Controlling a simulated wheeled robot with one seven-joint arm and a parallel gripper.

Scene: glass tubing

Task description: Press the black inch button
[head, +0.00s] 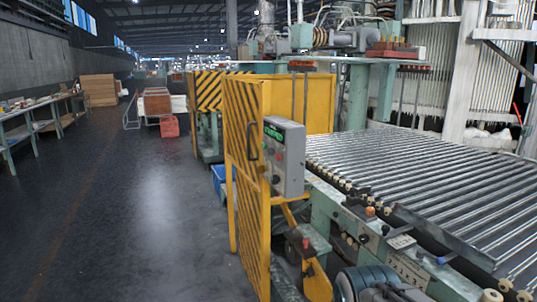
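A grey control box (292,160) is mounted on the yellow guard frame (244,150), right of the picture's middle. Its front face turns to the left and shows a small dark panel with green marks (273,132) near the top. Below that are a few small buttons, one of them red (275,179). My gripper is not in view.
A roller conveyor (430,180) fills the right side, beside the box. An open grey floor aisle (150,215) lies to the left. A long workbench (40,110) stands at the left wall. A red crate (169,126) and a blue bin (219,180) sit on the floor.

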